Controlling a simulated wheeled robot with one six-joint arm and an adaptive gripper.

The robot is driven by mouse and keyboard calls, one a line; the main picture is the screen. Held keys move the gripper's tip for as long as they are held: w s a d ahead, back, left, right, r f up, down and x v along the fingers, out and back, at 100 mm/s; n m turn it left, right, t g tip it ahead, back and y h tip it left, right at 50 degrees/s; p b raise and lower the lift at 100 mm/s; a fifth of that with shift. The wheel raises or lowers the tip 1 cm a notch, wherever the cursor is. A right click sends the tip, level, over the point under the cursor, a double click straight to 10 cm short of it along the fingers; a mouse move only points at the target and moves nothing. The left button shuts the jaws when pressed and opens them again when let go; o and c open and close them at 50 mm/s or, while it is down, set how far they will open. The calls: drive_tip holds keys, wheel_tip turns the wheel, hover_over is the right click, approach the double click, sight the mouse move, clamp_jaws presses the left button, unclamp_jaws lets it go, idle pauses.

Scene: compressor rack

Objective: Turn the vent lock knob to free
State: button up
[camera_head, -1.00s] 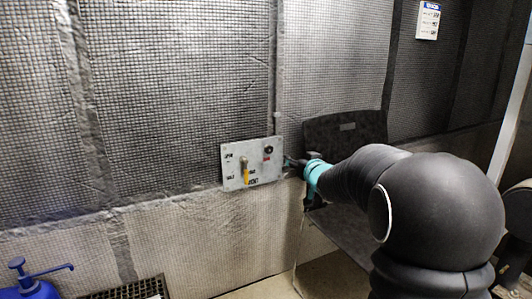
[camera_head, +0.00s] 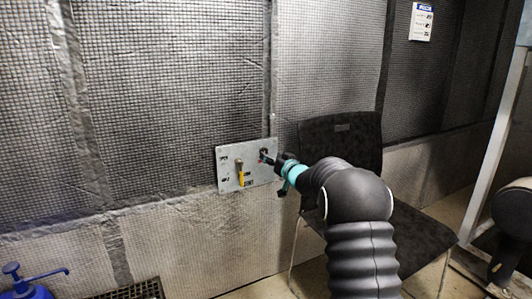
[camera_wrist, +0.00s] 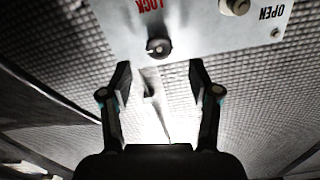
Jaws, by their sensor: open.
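The vent lock knob (camera_wrist: 158,47) is a small dark round knob on a grey metal panel (camera_head: 228,172). A red LOCK label stands beside it, upside down in the wrist view. My gripper (camera_wrist: 160,78) is open and empty, with one finger to each side of the knob's line and the knob just past the fingertips. I see no contact. In the head view my gripper (camera_head: 269,158) is at the panel's right part and partly covers the knob and label. The knob's exact pointer direction is hard to make out.
A yellow-handled valve (camera_head: 241,179) sits on the panel's left part, its hub (camera_wrist: 235,6) near the OPEN label in the wrist view. A dark chair (camera_head: 345,140) stands behind my arm. A blue pump bottle (camera_head: 25,285) is at the lower left.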

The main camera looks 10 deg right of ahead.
sight(265, 151)
drive_tip(key=shift+p+x, duration=0.3)
drive_tip(key=shift+x, duration=2.1)
drive_tip(key=c, duration=1.2)
